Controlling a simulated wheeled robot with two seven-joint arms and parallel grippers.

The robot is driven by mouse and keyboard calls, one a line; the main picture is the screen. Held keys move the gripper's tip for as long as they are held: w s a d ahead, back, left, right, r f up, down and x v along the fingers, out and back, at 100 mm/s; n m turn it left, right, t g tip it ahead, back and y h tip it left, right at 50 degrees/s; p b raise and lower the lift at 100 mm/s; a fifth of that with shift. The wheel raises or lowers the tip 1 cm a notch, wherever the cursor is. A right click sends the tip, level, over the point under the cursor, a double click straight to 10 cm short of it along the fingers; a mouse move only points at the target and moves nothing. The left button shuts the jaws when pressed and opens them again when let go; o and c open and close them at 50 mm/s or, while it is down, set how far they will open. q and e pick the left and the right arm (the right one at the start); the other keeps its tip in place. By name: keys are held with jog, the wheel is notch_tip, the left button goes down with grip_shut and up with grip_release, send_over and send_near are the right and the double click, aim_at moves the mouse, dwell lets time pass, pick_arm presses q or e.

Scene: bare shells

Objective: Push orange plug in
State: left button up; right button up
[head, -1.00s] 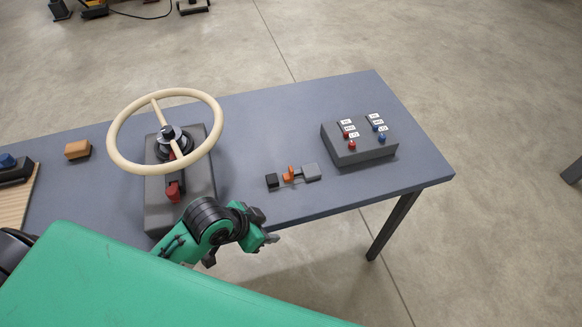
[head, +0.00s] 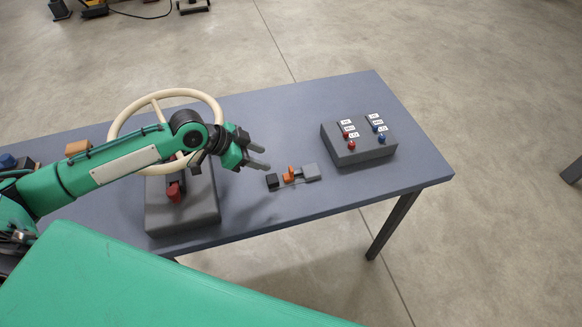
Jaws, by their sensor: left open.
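The orange plug (head: 289,174) stands between a small black block (head: 272,181) and a grey block (head: 311,172) near the front edge of the table. A thin rod or pin shows between the orange plug and the grey block. How far the plug sits into either block is too small to tell. My left gripper (head: 262,158) is open and empty, just left of and behind the plug assembly, with its fingers pointing right. It appears above the table and apart from the plug. My right gripper is not in view.
A cream steering wheel (head: 211,101) on a dark grey base (head: 183,214) stands behind and below my left arm. A grey box (head: 360,152) with red and blue knobs stands to the right. The grey-blue table (head: 400,170) is clear around the plug assembly.

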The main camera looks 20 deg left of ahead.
aim_at(291, 169)
pick_arm(q)
jog(key=p+x, duration=0.2)
jog(key=x, duration=0.8)
jog(key=shift+w+d+f, duration=0.2)
jog(key=shift+d, duration=0.15)
jog(key=shift+w+d+f+p, duration=0.25)
jog(key=shift+d+f+p, duration=0.1)
jog(key=shift+f, duration=0.2)
jog(key=shift+c, duration=0.2)
